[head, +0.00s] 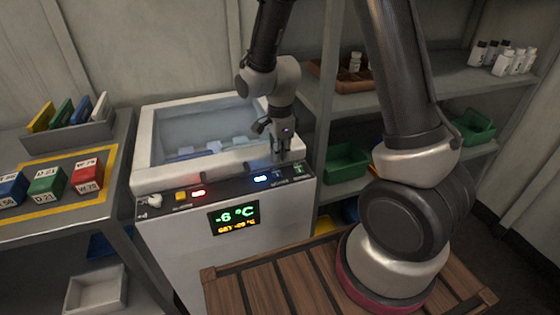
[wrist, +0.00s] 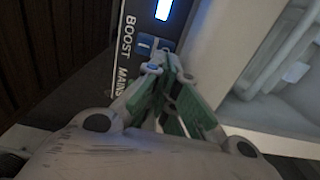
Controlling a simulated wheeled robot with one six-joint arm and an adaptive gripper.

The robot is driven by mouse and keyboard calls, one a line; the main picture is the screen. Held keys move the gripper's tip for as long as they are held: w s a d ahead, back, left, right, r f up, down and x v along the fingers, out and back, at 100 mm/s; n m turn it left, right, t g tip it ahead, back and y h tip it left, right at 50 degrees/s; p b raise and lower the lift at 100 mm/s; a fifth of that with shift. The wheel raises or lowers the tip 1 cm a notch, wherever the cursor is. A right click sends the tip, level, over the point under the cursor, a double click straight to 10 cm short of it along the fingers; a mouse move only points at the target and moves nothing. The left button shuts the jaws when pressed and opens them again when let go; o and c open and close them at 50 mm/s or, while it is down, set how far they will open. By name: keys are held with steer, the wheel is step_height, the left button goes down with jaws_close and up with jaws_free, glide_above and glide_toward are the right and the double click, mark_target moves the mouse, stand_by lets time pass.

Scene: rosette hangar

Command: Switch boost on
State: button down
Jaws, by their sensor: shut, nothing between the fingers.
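The chest freezer (head: 165,260) has a dark control panel (head: 225,184) along its front top edge. In the wrist view a blue rocker switch (wrist: 146,42) sits beside the BOOST label (wrist: 127,36), with a lit blue lamp (wrist: 163,9) above it. The blue lamp also glows in the head view (head: 261,179). My gripper (wrist: 168,62) is shut and empty, its fingertips at the lower edge of the blue switch. In the head view my gripper (head: 282,157) points down over the panel's right part. I cannot tell whether the tips touch the switch or which way it is set.
The MAINS label (wrist: 121,82) is close to my fingers. The freezer's open tub (head: 200,140) lies behind the panel.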

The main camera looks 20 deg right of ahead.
mark_target(276, 173)
steer(key=shift+f, duration=1.15)
steer(key=shift+w+f, duration=0.1)
steer(key=shift+f, duration=0.2)
steer(key=shift+s+r, duration=0.25)
steer(key=shift+s, duration=0.5)
